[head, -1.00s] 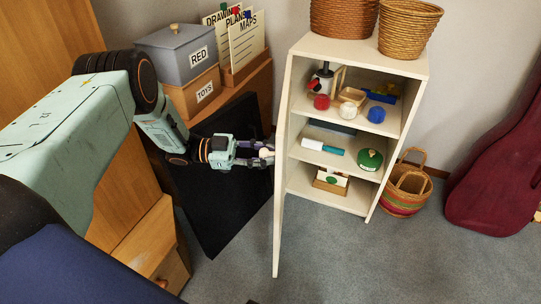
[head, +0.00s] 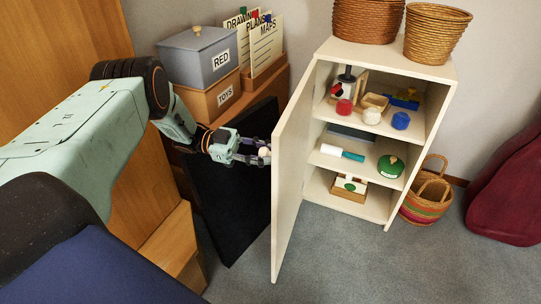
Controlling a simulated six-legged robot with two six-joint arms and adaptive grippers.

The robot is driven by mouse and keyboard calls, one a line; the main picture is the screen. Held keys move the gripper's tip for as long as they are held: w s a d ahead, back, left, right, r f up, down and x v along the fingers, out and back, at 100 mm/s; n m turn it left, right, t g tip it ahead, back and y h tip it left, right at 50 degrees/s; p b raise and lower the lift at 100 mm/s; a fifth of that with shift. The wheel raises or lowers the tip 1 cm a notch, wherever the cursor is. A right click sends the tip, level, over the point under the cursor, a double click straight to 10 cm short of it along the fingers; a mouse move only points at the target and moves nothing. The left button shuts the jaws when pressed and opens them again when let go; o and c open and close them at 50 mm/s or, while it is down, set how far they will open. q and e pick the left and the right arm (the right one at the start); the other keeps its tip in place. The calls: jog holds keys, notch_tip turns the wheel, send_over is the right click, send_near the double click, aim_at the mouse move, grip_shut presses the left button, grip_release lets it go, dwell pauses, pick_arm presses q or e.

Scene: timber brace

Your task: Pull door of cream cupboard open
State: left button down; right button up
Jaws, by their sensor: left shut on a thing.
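The cream cupboard (head: 385,62) stands right of centre in the head view, its shelves showing. Its door (head: 289,180) is hinged on the left side and stands swung open toward me, seen at a slant. My left gripper (head: 262,152) is at the outer face of the door, shut on a small pale round knob (head: 265,154). The fingers partly cover the knob. My right gripper does not show.
Baskets sit on top and on the floor (head: 427,195). A black panel (head: 237,190) stands left of the door. Carpet in front is clear.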

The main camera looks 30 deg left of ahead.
pick_arm(q)
jog(key=shift+s+a+g, duration=0.15)
jog(key=shift+a+g, duration=0.15)
jog(key=shift+a, duration=0.3)
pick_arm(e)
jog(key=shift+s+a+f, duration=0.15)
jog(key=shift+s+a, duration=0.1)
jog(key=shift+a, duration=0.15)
pick_arm(q)
jog(key=shift+d, duration=0.1)
jog(key=c, duration=1)
grip_release()
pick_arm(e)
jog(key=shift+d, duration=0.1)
pick_arm(q)
jog(key=shift+s+a, duration=0.2)
jog(key=shift+a, duration=1.05)
jog(key=shift+s+a, duration=0.25)
jog(key=shift+a, duration=1)
jog(key=shift+s+a, duration=0.2)
jog(key=shift+a, duration=1.05)
